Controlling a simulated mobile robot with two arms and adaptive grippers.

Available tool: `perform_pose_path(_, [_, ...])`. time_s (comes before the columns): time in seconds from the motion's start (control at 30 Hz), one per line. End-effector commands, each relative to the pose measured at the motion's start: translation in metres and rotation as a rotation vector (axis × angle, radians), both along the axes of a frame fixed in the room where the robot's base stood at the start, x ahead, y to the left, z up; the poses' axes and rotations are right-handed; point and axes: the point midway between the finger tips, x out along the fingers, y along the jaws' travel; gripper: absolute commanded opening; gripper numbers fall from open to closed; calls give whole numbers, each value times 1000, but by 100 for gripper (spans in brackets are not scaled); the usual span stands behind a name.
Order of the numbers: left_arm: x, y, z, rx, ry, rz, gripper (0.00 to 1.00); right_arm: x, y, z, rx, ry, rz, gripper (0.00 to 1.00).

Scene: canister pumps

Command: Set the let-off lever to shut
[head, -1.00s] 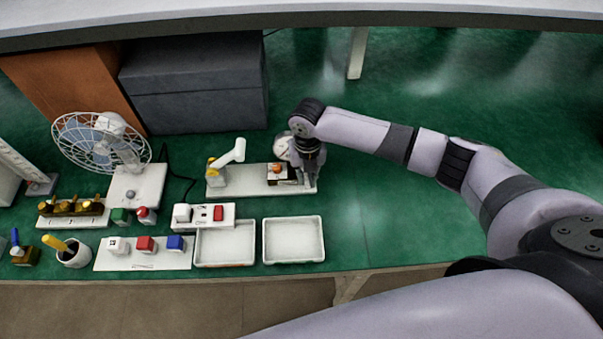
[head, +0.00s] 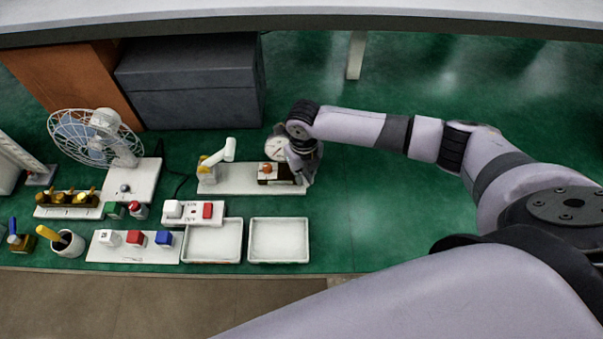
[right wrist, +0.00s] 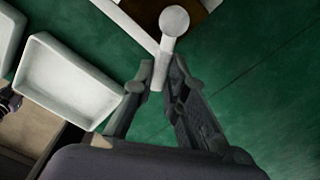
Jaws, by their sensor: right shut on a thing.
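The pump board (head: 238,182) is a long white plate on the green surface in the head view. It carries a white pump handle on a yellow mount, a dark brown block with an orange knob (head: 275,169), and a round white gauge (head: 276,148) at its right end. My right gripper (head: 301,177) is low at that end and hides part of it. In the right wrist view, the fingers (right wrist: 160,82) are shut on a slim pale lever with a round white end (right wrist: 174,20), apparently the let-off lever. Its setting cannot be told. My left gripper is not in view.
Two white trays (head: 279,261) lie in front of the board. A switch block (head: 190,222), colored blocks and a fan (head: 95,137) stand to the left. A dark grey box (head: 195,105) stands behind. The green surface to the right is clear except for my arm.

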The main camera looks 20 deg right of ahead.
Motion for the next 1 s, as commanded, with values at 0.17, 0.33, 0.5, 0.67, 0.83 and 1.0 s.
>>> perform_pose_path(0.17, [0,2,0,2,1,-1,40,0,-1,0,-2,-1,3,0])
perform_pose_path(0.33, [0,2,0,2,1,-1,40,0,-1,0,-2,-1,3,19])
perform_pose_path(0.5, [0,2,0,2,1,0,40,0,-1,0,-2,-1,2,30])
perform_pose_path(0.67, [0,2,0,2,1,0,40,0,0,0,-1,0,2,33])
perform_pose_path(0.83, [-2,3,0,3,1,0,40,0,0,1,-1,-1,1,33])
perform_pose_path(1.0, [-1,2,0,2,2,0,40,1,0,15,0,-3,2,33])
